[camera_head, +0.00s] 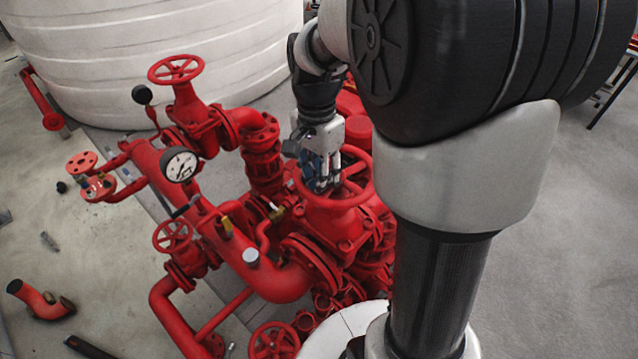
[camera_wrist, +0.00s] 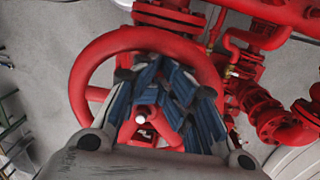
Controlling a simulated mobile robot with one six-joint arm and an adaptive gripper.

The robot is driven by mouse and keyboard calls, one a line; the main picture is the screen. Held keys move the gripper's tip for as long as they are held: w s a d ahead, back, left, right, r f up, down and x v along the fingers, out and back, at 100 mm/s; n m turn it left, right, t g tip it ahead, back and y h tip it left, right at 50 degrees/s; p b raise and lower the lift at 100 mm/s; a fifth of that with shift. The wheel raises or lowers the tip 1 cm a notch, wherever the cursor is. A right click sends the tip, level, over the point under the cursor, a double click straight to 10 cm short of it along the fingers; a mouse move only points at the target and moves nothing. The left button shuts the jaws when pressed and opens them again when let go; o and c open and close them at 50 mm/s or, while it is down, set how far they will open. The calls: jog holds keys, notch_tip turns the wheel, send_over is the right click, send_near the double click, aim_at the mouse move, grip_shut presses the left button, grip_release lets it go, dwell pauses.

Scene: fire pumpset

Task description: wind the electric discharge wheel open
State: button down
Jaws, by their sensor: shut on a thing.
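A large red handwheel (camera_head: 342,203) lies nearly flat on top of a red valve, right of centre in the head view. My gripper (camera_head: 322,180) reaches down onto it from above and is shut on it at the left side of the ring. In the wrist view the wheel (camera_wrist: 79,85) fills the middle, with its pale stem end (camera_wrist: 147,120) showing between the blue finger pads. My gripper (camera_wrist: 158,78) lies across the inside of the wheel, near the rim. The fingers hide part of the spokes, so the exact contact cannot be told.
Another red handwheel (camera_head: 176,69) stands at the upper left, and a smaller one (camera_head: 172,236) sits lower left. A pressure gauge (camera_head: 180,165) and red pipes crowd the left side. A white tank (camera_head: 150,60) stands behind.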

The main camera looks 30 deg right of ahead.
jog(key=w+d+r+t+p, duration=0.1)
jog(key=w+d+r+p, duration=0.1)
jog(key=w+r+p, duration=0.3)
notch_tip(320, 180, up, 3)
jog(key=shift+w+p, duration=0.15)
jog(key=shift+p, duration=0.55)
jog(key=s+a+r+n+t, duration=0.3)
jog(key=s+a+r+n, duration=0.15)
jog(key=s+n, duration=0.3)
jog(key=s+a+r+n+t, duration=0.35)
jog(key=s+r+n, duration=0.2)
jog(key=s, duration=0.35)
notch_tip(320, 180, down, 30)
jog(key=s+n+g+b, duration=0.1)
jog(key=s+b, duration=0.1)
jog(key=b, duration=2.5)
jog(key=shift+a+f, duration=0.2)
jog(key=shift+f, duration=0.05)
